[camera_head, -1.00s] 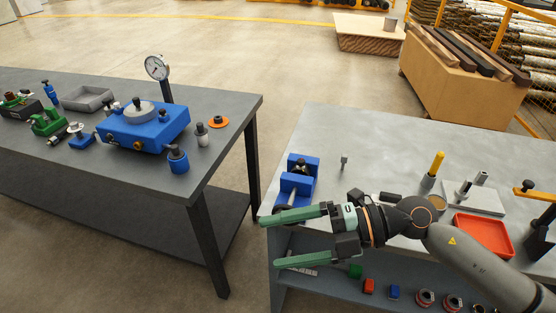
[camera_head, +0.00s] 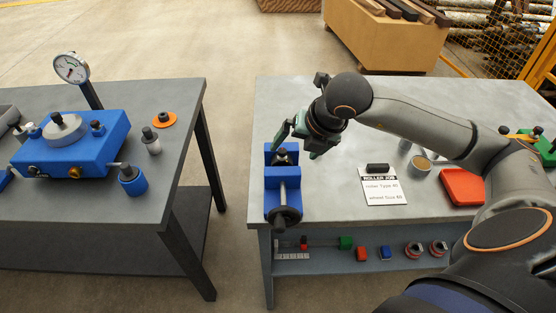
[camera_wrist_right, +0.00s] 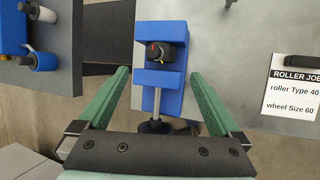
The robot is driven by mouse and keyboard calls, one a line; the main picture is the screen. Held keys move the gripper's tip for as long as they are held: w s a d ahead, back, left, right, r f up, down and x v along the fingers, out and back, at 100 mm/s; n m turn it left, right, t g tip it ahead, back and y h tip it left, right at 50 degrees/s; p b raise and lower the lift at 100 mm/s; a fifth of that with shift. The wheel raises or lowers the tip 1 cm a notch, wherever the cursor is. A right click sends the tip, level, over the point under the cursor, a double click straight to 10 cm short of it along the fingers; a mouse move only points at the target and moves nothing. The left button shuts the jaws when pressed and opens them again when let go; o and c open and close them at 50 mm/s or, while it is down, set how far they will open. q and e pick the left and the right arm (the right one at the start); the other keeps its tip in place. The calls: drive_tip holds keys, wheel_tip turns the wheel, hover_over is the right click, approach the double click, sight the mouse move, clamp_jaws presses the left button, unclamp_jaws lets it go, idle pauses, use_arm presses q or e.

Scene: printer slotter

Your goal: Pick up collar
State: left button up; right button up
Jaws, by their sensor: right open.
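A small dark part (camera_head: 284,157) sits at the far end of a blue vise (camera_head: 271,183); I cannot tell for sure that it is the collar. In the right wrist view the dark part (camera_wrist_right: 160,52) shows a red mark and lies between the blue blocks of the vise (camera_wrist_right: 158,78). My right gripper (camera_head: 299,144) hangs over the vise's far end, pointing down, with its green fingers spread apart. In the wrist view the open fingers (camera_wrist_right: 158,78) stand on either side of the vise, with nothing held. My left gripper is in no view.
A label card (camera_head: 384,190) reading "roller Type 40, wheel Size 60" lies right of the vise. A red tray (camera_head: 462,187) is farther right. The left table (camera_head: 165,155) holds a blue gauge fixture (camera_head: 95,150) and an orange ring (camera_head: 163,119). A gap separates the tables.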

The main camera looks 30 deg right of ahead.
sight(285, 158)
drive_tip(key=x, duration=0.3)
drive_tip(key=shift+w+f, duration=0.1)
drive_tip(key=shift+f, duration=0.15)
drive_tip(key=shift+w+f+p, duration=0.3)
drive_tip(key=shift+f+p, duration=0.05)
drive_tip(key=shift+f, duration=0.15)
drive_tip(key=x, duration=0.4)
drive_tip(key=shift+w+d+f+p, duration=0.1)
drive_tip(key=shift+w+d+p, duration=0.15)
drive_tip(key=shift+p, duration=0.1)
drive_tip(key=c, duration=1.5)
drive_tip(key=shift+c, duration=0.2)
